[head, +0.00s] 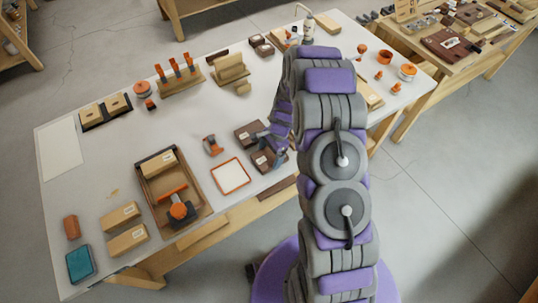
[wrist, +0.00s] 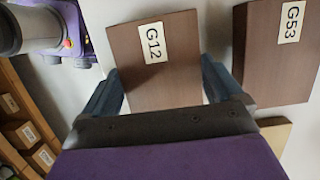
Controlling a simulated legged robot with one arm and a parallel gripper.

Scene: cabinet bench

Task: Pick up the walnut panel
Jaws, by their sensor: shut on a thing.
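In the wrist view, a walnut-brown panel labelled G12 (wrist: 158,75) lies between the two dark blue fingers of my gripper (wrist: 163,84). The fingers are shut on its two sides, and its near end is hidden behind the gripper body. In the head view, this seems to be the nearer brown piece (head: 262,161) on the bench, beside my gripper (head: 277,150). I cannot tell whether it is clear of the bench top. A second walnut-brown panel labelled G53 (wrist: 277,60) lies just right of my gripper in the wrist view, apart from the held panel.
Light wood blocks (head: 127,239) lie at the front left.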

